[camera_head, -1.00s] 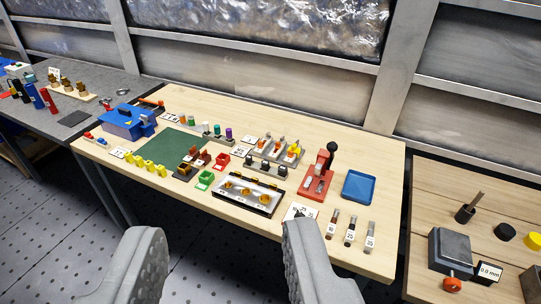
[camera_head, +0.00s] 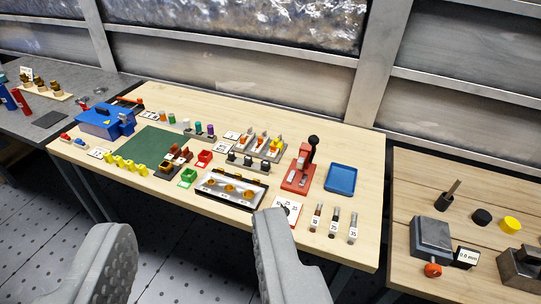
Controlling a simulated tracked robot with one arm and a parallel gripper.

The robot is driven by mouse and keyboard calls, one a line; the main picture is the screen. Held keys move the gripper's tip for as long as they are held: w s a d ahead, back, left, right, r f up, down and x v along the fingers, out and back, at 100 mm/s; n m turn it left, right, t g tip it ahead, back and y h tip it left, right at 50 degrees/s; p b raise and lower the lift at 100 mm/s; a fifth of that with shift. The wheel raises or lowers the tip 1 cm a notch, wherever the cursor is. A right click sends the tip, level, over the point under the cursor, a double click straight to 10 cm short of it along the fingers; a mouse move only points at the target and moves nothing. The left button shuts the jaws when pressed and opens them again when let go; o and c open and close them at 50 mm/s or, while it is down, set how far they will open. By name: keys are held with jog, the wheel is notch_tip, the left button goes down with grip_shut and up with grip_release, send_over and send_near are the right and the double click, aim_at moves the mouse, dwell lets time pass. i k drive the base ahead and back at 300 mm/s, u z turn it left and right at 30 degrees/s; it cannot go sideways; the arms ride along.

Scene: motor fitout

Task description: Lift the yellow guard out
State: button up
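My gripper (camera_head: 192,228) is open and empty, its two grey fingers wide apart in front of the wooden table (camera_head: 330,250). Several yellow pieces stand in a row (camera_head: 125,164) at the table's front left, by a small label. Another yellow piece (camera_head: 275,145) sits at the right end of a grey rack (camera_head: 245,152), beside orange pieces. A round yellow piece (camera_head: 510,225) lies on the right-hand table. I cannot tell which of these is the guard. My gripper is well short of all of them.
A red press with a black knob (camera_head: 300,172) and a blue tray (camera_head: 341,178) stand right of the rack. A metal tray with gold parts (camera_head: 232,190) lies at the front. A blue box (camera_head: 103,122) and green mat (camera_head: 152,141) are at left. The back right is clear.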

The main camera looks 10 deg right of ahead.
aim_at(279, 144)
jog(key=k, duration=0.65)
jog(key=u, duration=0.5)
jog(key=i, duration=2.4)
jog(key=z, duration=1)
jog(key=i, duration=0.6)
jog(key=z, duration=0.4)
jog(key=k, duration=0.8)
jog(key=z, duration=0.35)
jog(key=i, duration=0.1)
jog(key=u, duration=0.2)
